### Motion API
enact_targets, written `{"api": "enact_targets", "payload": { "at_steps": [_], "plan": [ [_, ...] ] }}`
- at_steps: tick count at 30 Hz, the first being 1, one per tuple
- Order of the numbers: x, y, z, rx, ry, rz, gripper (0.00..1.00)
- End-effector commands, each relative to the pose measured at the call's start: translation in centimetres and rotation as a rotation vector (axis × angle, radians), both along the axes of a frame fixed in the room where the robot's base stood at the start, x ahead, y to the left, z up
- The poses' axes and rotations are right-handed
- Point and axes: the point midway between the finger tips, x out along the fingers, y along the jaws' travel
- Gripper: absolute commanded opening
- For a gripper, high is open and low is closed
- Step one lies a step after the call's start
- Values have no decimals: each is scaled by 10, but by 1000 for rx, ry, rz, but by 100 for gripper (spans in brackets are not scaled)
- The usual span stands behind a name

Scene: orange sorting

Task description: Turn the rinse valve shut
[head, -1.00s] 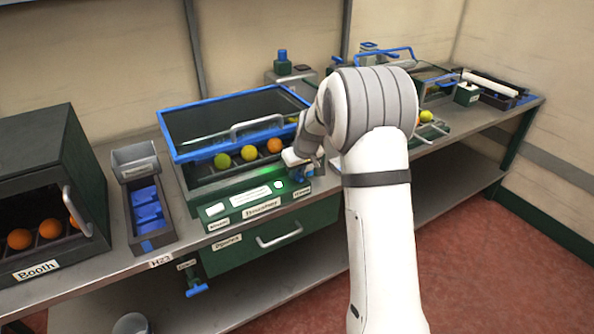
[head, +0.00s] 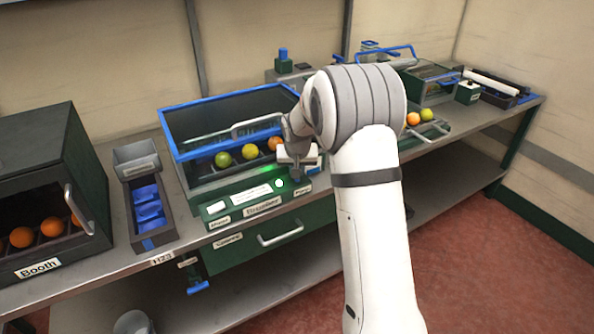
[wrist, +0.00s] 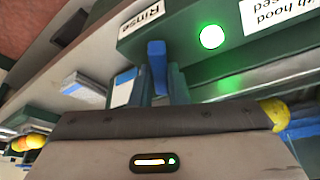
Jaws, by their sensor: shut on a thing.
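My gripper (head: 297,174) is at the right end of the machine's front panel and is shut on this handle. In the wrist view the handle stands up beyond the grey gripper body (wrist: 170,140), which hides its lower part. How far the valve is turned I cannot tell.
A green light (wrist: 211,37) glows beside the valve. Behind my gripper is a blue-rimmed glass hood (head: 180,157) with a grey handle and several fruits. A drawer (head: 280,233) and another blue handle (head: 198,287) are below. A dark booth (head: 40,150) with oranges stands left.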

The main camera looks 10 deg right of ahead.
Motion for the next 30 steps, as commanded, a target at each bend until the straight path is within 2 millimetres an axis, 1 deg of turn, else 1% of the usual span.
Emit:
{"api": "enact_targets", "payload": {
  "at_steps": [7, 18, 19, 26, 30],
  "plan": [
    [0, 0, 0, 0, -1, -48, 0],
    [0, 0, 0, 1, 0, -52, 0],
    [0, 0, 0, 1, 0, -52, 17],
    [0, 0, 0, 0, 0, -51, 36],
    [0, 0, 0, 0, 0, -51, 36]
  ]
}}
